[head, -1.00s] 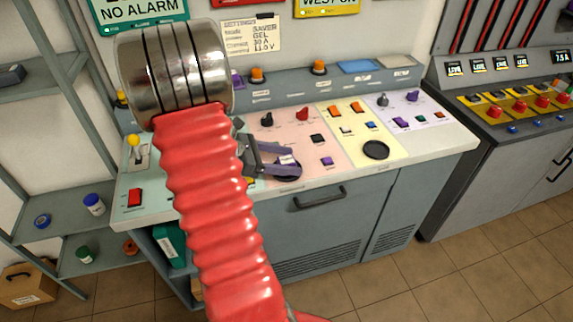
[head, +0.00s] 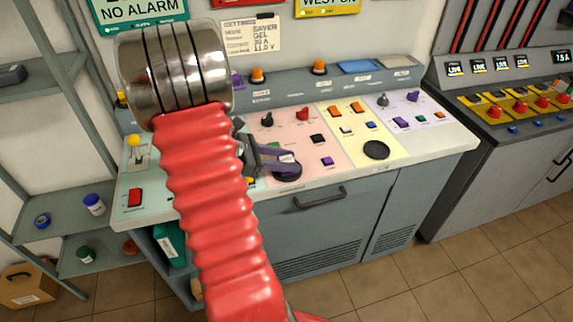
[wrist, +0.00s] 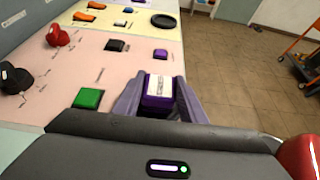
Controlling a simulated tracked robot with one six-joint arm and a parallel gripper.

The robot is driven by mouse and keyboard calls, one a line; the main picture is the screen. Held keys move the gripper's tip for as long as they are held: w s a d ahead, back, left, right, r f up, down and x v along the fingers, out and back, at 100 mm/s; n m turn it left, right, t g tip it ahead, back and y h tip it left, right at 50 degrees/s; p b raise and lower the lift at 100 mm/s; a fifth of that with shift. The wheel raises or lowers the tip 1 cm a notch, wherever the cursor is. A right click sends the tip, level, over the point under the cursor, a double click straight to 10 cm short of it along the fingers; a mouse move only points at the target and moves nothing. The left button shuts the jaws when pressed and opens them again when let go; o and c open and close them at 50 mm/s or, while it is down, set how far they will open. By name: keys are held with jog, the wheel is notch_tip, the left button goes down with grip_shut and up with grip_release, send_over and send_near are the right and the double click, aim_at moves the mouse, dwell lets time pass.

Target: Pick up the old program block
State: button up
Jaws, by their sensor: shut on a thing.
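The old program block (wrist: 159,88) is a small purple block with a white label on top. In the wrist view it sits between the two purple-grey fingers of my gripper (wrist: 160,100), which are shut on its sides. In the head view my gripper (head: 288,164) holds the block (head: 286,158) at a black round recess (head: 287,177) in the pink panel, near the console's front edge. The fingers hide most of the block there, and I cannot tell whether its bottom is still in the recess.
The console has a green button (wrist: 89,98), a red knob (head: 302,114), a black knob (head: 267,119) and a purple button (head: 326,161) near my gripper. A black disc (head: 376,150) is on the yellow panel. Open floor (wrist: 240,85) lies beyond the front edge.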

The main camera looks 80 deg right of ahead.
aim_at(286, 159)
notch_tip(286, 159, up, 10)
jog(key=shift+r, duration=0.1)
dwell(0.7)
jog(key=shift+w, duration=0.1)
dwell(0.4)
